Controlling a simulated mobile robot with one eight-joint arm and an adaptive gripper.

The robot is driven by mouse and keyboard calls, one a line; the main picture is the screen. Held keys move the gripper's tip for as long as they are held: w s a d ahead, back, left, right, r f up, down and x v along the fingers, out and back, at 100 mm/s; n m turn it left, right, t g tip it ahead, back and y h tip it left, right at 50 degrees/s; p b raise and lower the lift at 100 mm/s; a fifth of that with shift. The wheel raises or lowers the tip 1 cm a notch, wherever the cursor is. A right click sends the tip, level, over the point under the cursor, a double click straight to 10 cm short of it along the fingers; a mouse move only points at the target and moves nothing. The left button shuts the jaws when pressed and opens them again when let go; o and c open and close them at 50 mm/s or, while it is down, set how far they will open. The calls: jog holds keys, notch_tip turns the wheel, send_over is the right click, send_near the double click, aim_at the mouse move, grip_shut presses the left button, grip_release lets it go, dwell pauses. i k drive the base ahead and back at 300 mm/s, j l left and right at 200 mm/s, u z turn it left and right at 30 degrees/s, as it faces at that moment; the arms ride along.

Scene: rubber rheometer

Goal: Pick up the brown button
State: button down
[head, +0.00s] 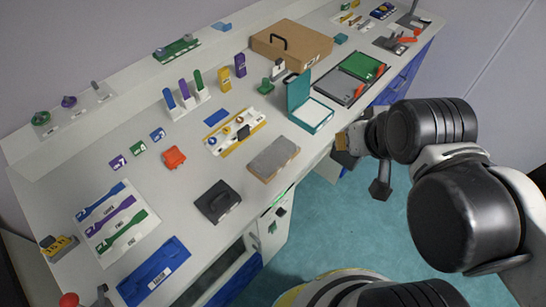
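I cannot pick out a brown button with certainty. Small round parts, one brownish, sit in a white and yellow tray (252,127) in the middle of the bench, too small to identify. My gripper (344,146) is at the bench's front edge, right of the grey block (274,159) and well apart from the tray. A tan and dark piece shows at its end. Its fingers are too small and too covered by the arm to tell whether they are open or shut.
The white bench (188,228) is crowded. A teal open box (308,112) stands near my gripper, with a black-framed green tray (361,67) behind it. A brown case (300,48), a black handled block (217,203) and an orange block (174,157) stand around.

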aim_at(240, 121)
jog(key=i+l, duration=0.25)
jog(key=i, duration=0.2)
jog(key=i+l+u, duration=0.1)
jog(key=i+l, duration=0.15)
jog(key=i, duration=0.25)
